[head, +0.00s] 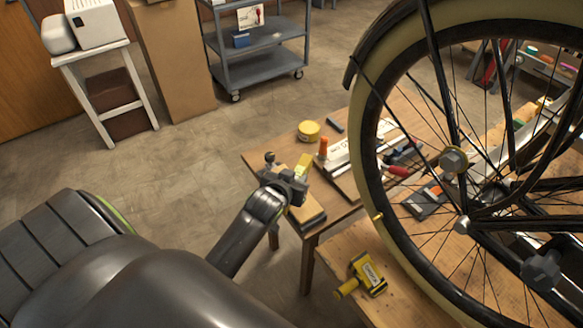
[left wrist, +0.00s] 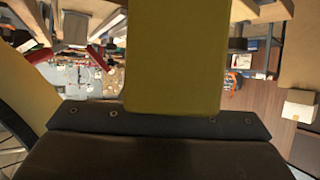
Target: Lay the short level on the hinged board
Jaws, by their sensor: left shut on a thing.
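My left gripper (head: 294,184) is shut on a yellow bar, which I take to be the short level (head: 304,164). The level stands up out of the jaws above the near-left part of the wooden table. In the left wrist view the level (left wrist: 178,55) is a broad, plain yellow face close to the camera. A tan-topped block or board with a dark edge (head: 307,222) lies at the table corner just below the gripper, partly hidden by it. I cannot tell if this is the hinged board. My right gripper is not in view.
The spoked wheel (head: 374,200) of the trike stands close on the right and blocks much of the table. A yellow tape roll (head: 309,131) and an orange-capped item (head: 323,149) lie beyond the gripper. A yellow-black tool (head: 369,276) lies on a nearer wooden surface (head: 335,250).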

